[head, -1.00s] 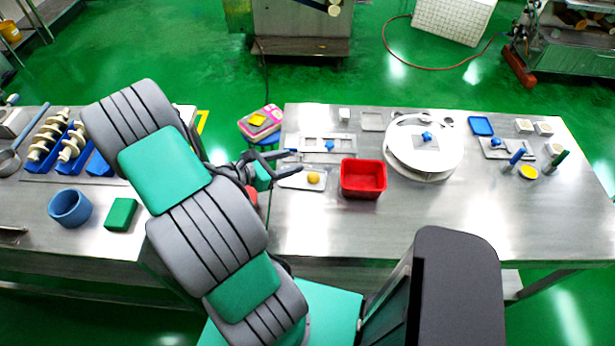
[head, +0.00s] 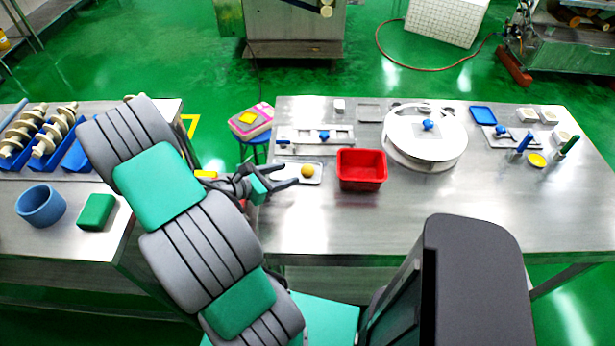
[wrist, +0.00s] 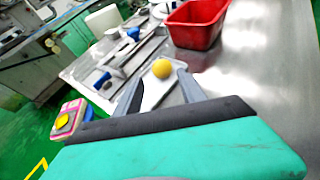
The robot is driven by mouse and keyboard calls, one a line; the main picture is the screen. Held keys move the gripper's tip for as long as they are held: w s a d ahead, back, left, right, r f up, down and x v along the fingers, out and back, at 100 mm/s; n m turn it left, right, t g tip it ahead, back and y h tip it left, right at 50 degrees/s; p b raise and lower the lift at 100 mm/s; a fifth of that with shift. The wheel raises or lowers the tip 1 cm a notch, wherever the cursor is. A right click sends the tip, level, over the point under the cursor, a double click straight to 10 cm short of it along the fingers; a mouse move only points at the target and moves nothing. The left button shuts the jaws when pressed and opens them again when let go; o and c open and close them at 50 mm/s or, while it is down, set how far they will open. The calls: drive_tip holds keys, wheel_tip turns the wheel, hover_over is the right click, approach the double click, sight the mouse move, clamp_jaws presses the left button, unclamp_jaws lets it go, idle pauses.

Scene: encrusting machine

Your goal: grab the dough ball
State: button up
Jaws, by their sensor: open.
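The dough ball (head: 307,171) is a small yellow ball on a white tray (head: 312,179) near the left end of the right-hand steel table. My gripper (head: 290,176) is open and level with the tray's left side, its fingers pointing right toward the ball. In the wrist view the ball (wrist: 162,68) shows just beyond and between the two fingertips of my gripper (wrist: 160,80). The fingers do not grip it. Whether they touch the tray I cannot tell.
A red bin (head: 361,168) stands just right of the tray. A metal plate with a blue knob (head: 323,136) lies behind it. A white round turntable (head: 425,150) stands further right. The steel table (head: 330,225) is clear in front of the tray.

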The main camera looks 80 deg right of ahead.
sight(303, 171)
drive_tip(key=p+x, duration=0.1)
drive_tip(key=x, duration=0.6)
drive_tip(key=shift+s+f, duration=0.2)
drive_tip(key=shift+f, duration=0.05)
drive_tip(key=shift+c, duration=0.6)
clamp_jaws()
